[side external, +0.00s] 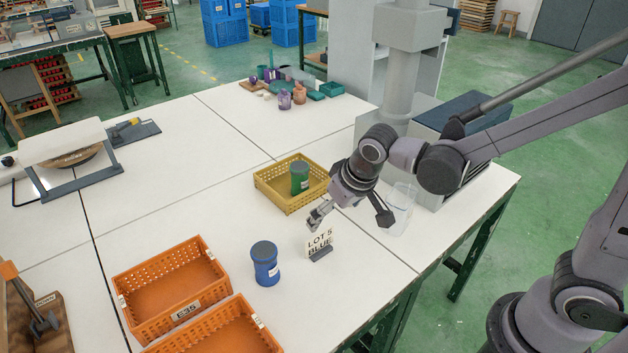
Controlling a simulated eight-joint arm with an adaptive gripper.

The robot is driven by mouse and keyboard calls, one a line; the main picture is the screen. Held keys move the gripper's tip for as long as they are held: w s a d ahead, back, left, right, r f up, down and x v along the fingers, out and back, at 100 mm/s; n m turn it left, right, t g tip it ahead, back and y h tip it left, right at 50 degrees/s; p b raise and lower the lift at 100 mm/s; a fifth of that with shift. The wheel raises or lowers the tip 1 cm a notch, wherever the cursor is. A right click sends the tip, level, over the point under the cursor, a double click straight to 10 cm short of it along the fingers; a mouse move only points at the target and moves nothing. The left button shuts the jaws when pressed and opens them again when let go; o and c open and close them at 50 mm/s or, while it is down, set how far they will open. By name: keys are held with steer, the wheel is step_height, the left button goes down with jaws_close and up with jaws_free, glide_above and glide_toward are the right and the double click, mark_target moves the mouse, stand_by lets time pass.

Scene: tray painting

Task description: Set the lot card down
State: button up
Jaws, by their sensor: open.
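The lot card (320,241) is a cream card printed "LOT 5 BLUE". It is upright in a dark base (320,254) on the white table, at the centre right. My gripper (320,214) is open just above and behind the card's top edge. Whether a finger touches the card cannot be told from this view. A blue pot with a dark lid (265,264) stands to the left of the card.
A yellow crate (270,196) holding a green pot (299,180) stands behind the card. Two orange crates (170,285) are at the front left. A clear container (400,208) is right of my gripper. The table (170,205) is bare left of the yellow crate.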

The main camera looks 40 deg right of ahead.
steer(key=s+d+r+t, duration=0.2)
steer(key=s+d+r, duration=0.5)
steer(key=s+d, duration=0.2)
steer(key=shift+s+r+t, duration=0.3)
steer(key=shift+s+r, duration=0.1)
steer(key=shift+s, duration=0.5)
